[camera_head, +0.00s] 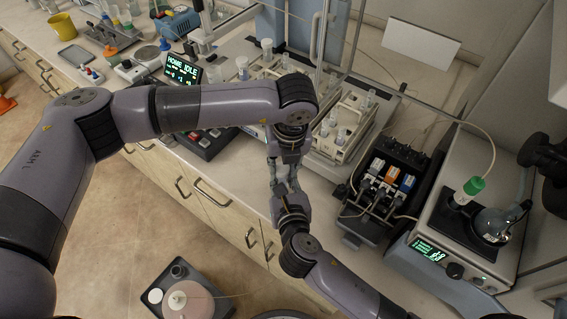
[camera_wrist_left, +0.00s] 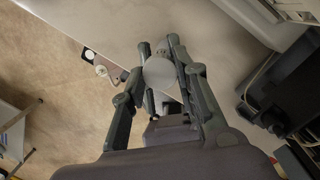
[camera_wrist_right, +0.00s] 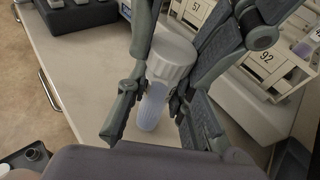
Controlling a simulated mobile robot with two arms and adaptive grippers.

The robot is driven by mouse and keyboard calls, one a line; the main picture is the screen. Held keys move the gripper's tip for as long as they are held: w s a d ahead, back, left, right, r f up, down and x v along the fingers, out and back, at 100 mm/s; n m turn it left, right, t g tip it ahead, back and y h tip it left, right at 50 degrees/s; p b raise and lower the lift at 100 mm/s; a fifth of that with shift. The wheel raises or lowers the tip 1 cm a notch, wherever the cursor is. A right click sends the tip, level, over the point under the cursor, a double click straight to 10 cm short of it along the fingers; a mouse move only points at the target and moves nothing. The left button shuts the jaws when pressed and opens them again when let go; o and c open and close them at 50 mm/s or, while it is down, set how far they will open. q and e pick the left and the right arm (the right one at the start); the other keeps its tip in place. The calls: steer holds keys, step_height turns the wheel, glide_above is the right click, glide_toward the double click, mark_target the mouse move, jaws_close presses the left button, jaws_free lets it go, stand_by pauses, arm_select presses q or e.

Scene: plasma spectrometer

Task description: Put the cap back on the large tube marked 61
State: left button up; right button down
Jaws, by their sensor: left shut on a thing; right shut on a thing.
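My left gripper (camera_head: 284,166) and right gripper (camera_head: 288,190) meet in front of the bench, the left one above. In the right wrist view a wide white ribbed cap (camera_wrist_right: 170,58) sits at the mouth of a large, clear bluish tube (camera_wrist_right: 151,107). Left fingers reach down beside the cap and are shut on it. The right fingers are shut around the tube just below the cap. In the left wrist view the cap (camera_wrist_left: 159,73) shows as a pale disc between the fingers. Whether it is fully seated I cannot tell. No number shows on the tube.
Racks of tubes (camera_head: 343,128) stand on the bench behind, with labels 57 and 92 on a rack in the right wrist view. A dark pump (camera_head: 388,180) and a display instrument (camera_head: 455,240) stand to the right. The bench edge lies close behind the grippers.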

arm_select(q)
steer(key=shift+s+a+h, duration=0.1)
steer(key=shift+a+h, duration=0.2)
steer(key=shift+a, duration=0.05)
stand_by(0.5)
steer(key=shift+d, duration=0.2)
steer(key=shift+f, duration=0.45)
stand_by(0.3)
steer(key=shift+o, duration=1.2)
steer(key=shift+f, duration=0.2)
steer(key=shift+d+r+y, duration=0.15)
steer(key=shift+r+y, duration=0.1)
steer(key=shift+y, duration=0.4)
steer(key=shift+d+r+y, duration=0.15)
steer(key=shift+r+y, duration=0.05)
steer(key=shift+y, duration=0.45)
steer(key=shift+c, duration=0.5)
steer(key=shift+a, duration=0.1)
steer(key=shift+c, duration=0.3)
steer(key=shift+o, duration=0.2)
